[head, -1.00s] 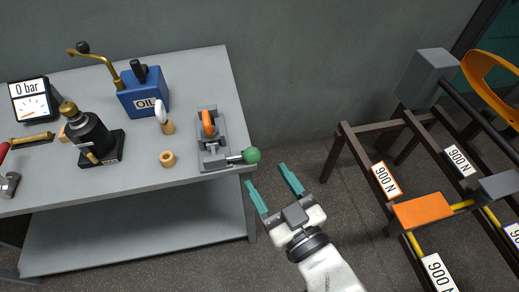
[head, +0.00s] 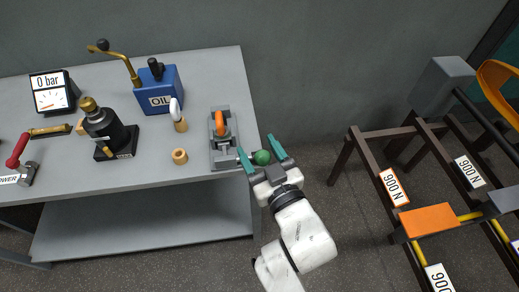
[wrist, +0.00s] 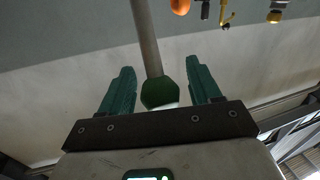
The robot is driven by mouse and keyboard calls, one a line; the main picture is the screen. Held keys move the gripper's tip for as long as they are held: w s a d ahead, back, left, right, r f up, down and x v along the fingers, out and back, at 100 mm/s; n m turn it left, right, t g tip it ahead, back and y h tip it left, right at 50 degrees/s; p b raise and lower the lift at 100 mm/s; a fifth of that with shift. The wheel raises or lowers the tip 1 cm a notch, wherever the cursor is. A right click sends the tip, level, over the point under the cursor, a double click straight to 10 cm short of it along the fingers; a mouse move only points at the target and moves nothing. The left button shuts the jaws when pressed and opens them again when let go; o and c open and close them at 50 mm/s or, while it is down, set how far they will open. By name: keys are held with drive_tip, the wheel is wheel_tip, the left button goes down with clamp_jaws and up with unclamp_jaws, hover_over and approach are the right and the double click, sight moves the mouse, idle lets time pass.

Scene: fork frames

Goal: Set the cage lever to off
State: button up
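A lever with a green ball knob (head: 262,157) sticks out to the right from a grey metal fixture (head: 219,140) at the table's right edge. No on or off marking is readable on it. An orange piece (head: 222,124) sits in the fixture. My gripper (head: 256,144) is open at the knob, just off the table edge. In the wrist view, the green knob (wrist: 160,93) lies between my two teal fingers (wrist: 160,72), with a gap on both sides. The grey lever rod (wrist: 146,35) runs away from it past the fingertips.
On the table (head: 190,200) stand a blue oil can (head: 160,92), a white-topped wooden peg (head: 178,115), a wooden ring (head: 180,156), a black and brass device (head: 105,128) and a gauge reading 0 bar (head: 52,92). A dark rack (head: 360,140) stands right, past open floor.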

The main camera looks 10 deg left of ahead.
clamp_jaws()
idle(0.3)
drive_tip(key=shift+r, duration=0.1)
